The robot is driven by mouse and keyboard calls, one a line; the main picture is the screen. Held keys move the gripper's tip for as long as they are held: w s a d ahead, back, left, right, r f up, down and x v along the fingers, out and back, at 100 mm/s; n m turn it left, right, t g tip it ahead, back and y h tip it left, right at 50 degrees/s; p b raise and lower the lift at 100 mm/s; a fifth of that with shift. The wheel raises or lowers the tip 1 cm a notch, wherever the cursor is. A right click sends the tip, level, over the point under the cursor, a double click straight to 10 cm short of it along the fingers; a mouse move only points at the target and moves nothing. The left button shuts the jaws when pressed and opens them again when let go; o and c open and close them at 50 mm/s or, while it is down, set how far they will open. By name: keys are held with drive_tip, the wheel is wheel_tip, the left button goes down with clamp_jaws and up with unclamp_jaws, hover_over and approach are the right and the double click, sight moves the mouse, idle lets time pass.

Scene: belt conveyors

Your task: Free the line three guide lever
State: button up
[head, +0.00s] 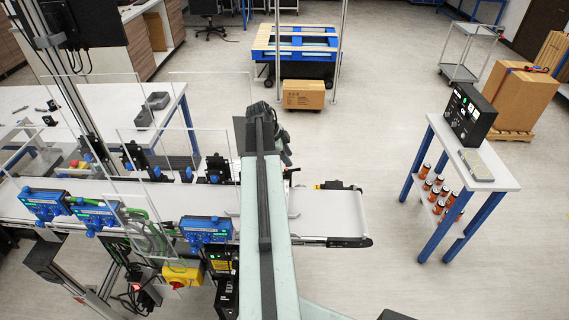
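Three blue units sit along the near side of the white belt conveyor (330,214): a left one (44,204), a middle one (95,214) and a right one (206,230). Which part is the line three guide lever, I cannot tell. My pale green arm reaches away over the belt, just right of the right blue unit, and covers part of the conveyor. Its dark far end is beyond the belt. My gripper's fingers cannot be made out; they are hidden or out of view.
Clear panels stand around the conveyor's left part. Black brackets (217,168) line its far side. A yellow box with a red knob (183,272) hangs below. A blue-legged table (470,165) stands right. The floor between is clear. A cardboard box (304,95) lies behind.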

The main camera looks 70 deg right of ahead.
sight(294, 171)
drive_tip(key=b+x, duration=0.6)
drive_tip(key=x, duration=0.1)
drive_tip(key=shift+f+b, duration=0.15)
drive_tip(key=shift+b, duration=0.25)
drive_tip(key=shift+s+d+f+b, duration=0.2)
drive_tip(key=shift+f+b, duration=0.1)
drive_tip(key=shift+r, duration=0.1)
